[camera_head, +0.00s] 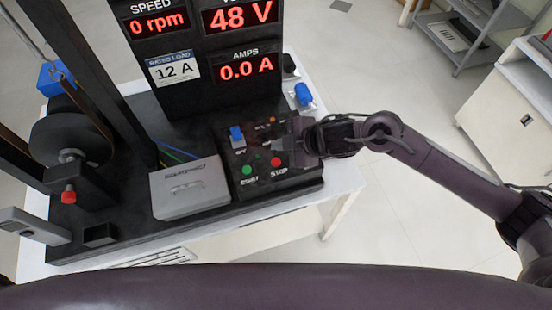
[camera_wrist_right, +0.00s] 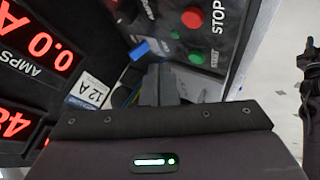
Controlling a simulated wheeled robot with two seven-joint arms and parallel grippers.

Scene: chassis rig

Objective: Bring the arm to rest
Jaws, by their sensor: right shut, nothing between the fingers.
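My right arm (camera_head: 440,170) reaches in from the right in the head view. Its gripper (camera_head: 287,147) hangs over the right part of the black control box (camera_head: 300,185), close to the red STOP button (camera_head: 276,161). Whether it touches the box cannot be told. In the right wrist view the two fingers (camera_wrist_right: 160,85) are together, with nothing between them. The STOP button (camera_wrist_right: 192,18) and the green START button (camera_wrist_right: 196,58) show beyond the fingertips. A blue switch (camera_head: 237,135) is left of the gripper. My left gripper is not in view.
The display panel (camera_head: 225,85) reads 0 rpm, 48 V and 0.0 A. A grey box (camera_head: 190,188) and a dark wheel (camera_head: 70,142) stand left on the white table (camera_head: 345,178). A cabinet (camera_head: 505,120) stands at right. Floor between is clear.

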